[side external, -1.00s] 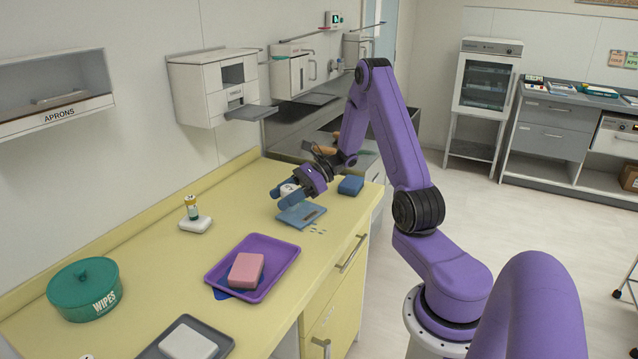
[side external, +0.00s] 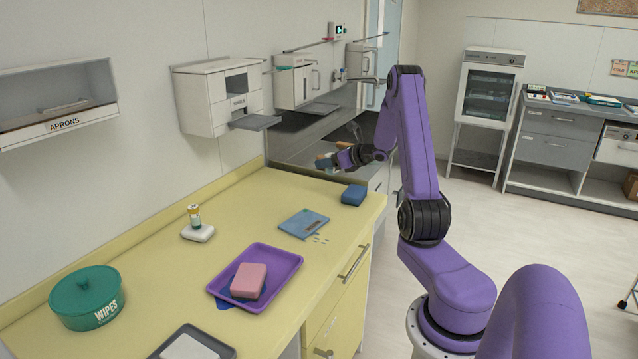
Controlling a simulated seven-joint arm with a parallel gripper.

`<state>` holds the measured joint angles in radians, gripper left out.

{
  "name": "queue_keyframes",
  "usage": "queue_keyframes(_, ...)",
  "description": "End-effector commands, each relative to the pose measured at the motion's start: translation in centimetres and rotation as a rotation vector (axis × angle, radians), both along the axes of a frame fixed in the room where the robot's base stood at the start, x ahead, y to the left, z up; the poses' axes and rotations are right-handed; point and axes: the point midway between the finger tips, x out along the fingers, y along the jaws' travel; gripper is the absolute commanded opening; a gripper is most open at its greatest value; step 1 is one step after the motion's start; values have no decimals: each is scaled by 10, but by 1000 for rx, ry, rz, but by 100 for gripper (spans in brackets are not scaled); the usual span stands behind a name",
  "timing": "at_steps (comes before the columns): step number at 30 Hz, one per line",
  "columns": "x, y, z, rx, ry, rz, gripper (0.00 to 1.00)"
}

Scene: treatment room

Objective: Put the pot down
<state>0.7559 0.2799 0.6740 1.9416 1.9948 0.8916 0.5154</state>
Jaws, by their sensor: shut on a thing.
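My gripper (side external: 326,163), with blue fingertips, is at the far end of the yellow counter, out by the steel sink area. It is shut on the small pot, which is mostly hidden by the fingers at this distance. I cannot tell whether the pot touches any surface. The blue-grey board (side external: 303,224) on the counter has nothing standing on it, and a few small pale bits (side external: 320,239) lie beside it.
A blue block (side external: 353,195) sits near the counter's far right corner. A purple tray (side external: 285,262) holds a pink block (side external: 248,280). A white stand with a small bottle (side external: 195,216), a green wipes tub (side external: 86,297) and a grey tray (side external: 222,347) are nearer. The steel sink area (side external: 300,140) lies behind.

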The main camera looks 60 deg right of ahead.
Motion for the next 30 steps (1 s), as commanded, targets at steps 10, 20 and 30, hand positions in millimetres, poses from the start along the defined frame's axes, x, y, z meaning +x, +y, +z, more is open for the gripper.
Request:
queue_keyframes(10,41,-38,-31,1,2,3,22)
queue_keyframes(20,66,-60,-70,-1,0,3,22)
queue_keyframes(30,73,-67,-95,2,2,2,22)
